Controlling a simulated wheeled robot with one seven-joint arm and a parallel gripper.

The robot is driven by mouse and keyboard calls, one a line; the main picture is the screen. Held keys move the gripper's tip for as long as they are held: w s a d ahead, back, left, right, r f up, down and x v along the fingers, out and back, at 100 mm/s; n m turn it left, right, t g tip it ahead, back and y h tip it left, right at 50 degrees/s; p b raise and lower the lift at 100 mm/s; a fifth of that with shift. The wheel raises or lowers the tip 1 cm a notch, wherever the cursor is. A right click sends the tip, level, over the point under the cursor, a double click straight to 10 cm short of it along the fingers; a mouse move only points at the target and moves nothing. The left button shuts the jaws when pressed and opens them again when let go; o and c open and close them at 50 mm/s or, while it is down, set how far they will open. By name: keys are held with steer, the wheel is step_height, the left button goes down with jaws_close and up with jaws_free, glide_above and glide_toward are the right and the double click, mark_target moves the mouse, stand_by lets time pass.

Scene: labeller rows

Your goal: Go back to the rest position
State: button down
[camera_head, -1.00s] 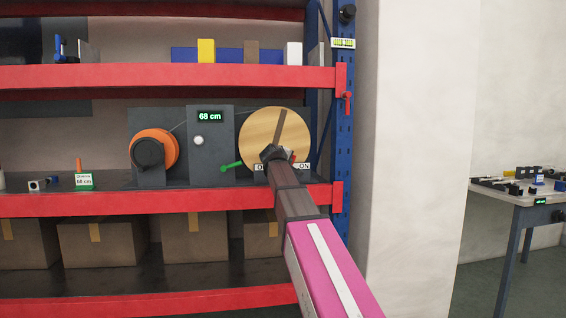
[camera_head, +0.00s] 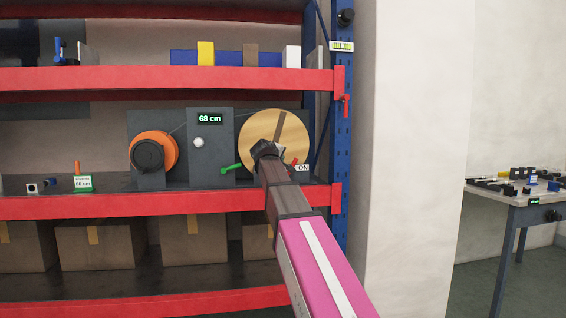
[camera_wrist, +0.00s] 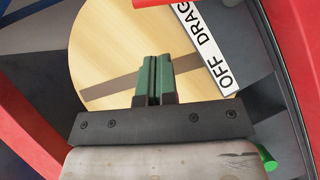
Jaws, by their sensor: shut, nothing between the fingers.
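My gripper (camera_wrist: 153,82) is shut and empty in the wrist view, its two green fingers together in front of the wooden disc (camera_wrist: 105,50). In the head view my arm reaches up from the lower right, and my gripper (camera_head: 266,150) overlaps the lower part of the same disc (camera_head: 262,125). I cannot tell whether the fingers touch the disc. A white label (camera_wrist: 207,50) reading "OFF DRAG" lies beside the fingers. My arm hides most of this label in the head view, leaving "ON" (camera_head: 303,168) visible.
The machine has an orange reel (camera_head: 168,145), a "68 cm" display (camera_head: 210,119) and a green lever (camera_head: 231,168). Red shelf beams (camera_head: 150,203) run above and below my gripper. A blue post (camera_head: 341,150) stands close on the right. A table (camera_head: 520,198) stands far right.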

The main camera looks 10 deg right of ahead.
steer(key=v, duration=0.6)
steer(key=s+d+f+m+g+y, duration=0.1)
steer(key=s+f+g, duration=0.15)
steer(key=f, duration=0.95)
steer(key=s+f+m+g+y, duration=0.1)
steer(key=s+f+g, duration=0.15)
steer(key=f, duration=0.95)
steer(key=s+d+f+m+g+y, duration=0.1)
steer(key=s+f+y, duration=0.15)
steer(key=f, duration=0.95)
steer(key=s+f+m+g+y, duration=0.1)
steer(key=s+f+m+g, duration=0.1)
steer(key=s+f, duration=0.8)
steer(key=s+f+m+g+y, duration=0.2)
steer(key=s+f+g, duration=0.3)
steer(key=s+f, duration=0.5)
step_height(320, 180, down, 5)
steer(key=shift+s+a+f, duration=0.1)
steer(key=shift+s+a, duration=0.2)
steer(key=shift+s, duration=0.05)
